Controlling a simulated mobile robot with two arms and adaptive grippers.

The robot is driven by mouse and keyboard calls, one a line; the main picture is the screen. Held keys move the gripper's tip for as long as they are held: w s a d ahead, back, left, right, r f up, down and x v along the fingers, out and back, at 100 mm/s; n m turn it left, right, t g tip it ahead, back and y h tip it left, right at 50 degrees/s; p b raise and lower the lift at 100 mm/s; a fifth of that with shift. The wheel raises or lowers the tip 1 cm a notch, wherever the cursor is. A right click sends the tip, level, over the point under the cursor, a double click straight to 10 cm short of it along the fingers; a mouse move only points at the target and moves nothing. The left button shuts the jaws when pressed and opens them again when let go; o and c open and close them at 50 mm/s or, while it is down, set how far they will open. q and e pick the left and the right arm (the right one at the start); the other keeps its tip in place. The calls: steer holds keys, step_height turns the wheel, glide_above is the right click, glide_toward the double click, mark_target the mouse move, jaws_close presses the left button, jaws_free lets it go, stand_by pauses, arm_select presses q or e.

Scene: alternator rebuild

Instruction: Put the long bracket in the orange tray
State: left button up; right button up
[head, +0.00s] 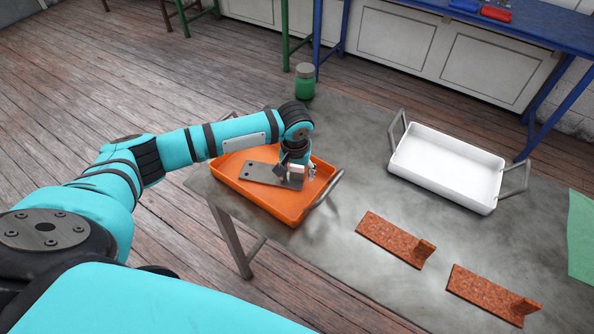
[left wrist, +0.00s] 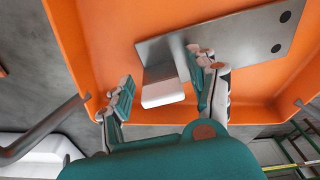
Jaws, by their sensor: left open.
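The long bracket is a grey metal plate with dark holes (head: 262,173) and a pale upright tab at one end. It lies in the orange tray (head: 231,178), at a slant across the floor of it. In the left wrist view the plate (left wrist: 238,38) and its tab (left wrist: 163,92) show against the orange tray (left wrist: 110,40). My left gripper (head: 303,173) is over the tray at the tab end. Its fingers (left wrist: 165,75) are open, one on each side of the tab; the right finger is close to the plate, and I cannot tell whether it touches.
A white tray (head: 447,167) with side handles stands on the grey table (head: 340,215) at the right. Two reddish-brown, speckled L-shaped pieces (head: 392,240) (head: 490,295) lie in front. A green-filled jar (head: 305,82) stands at the back edge. A green sheet (head: 582,235) lies far right.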

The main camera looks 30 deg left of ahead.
arm_select(q)
step_height(320, 180, up, 12)
steer(key=s+b, duration=0.1)
steer(key=shift+s+d, duration=0.25)
steer(key=shift+s, duration=0.05)
steer(key=shift+f, duration=0.1)
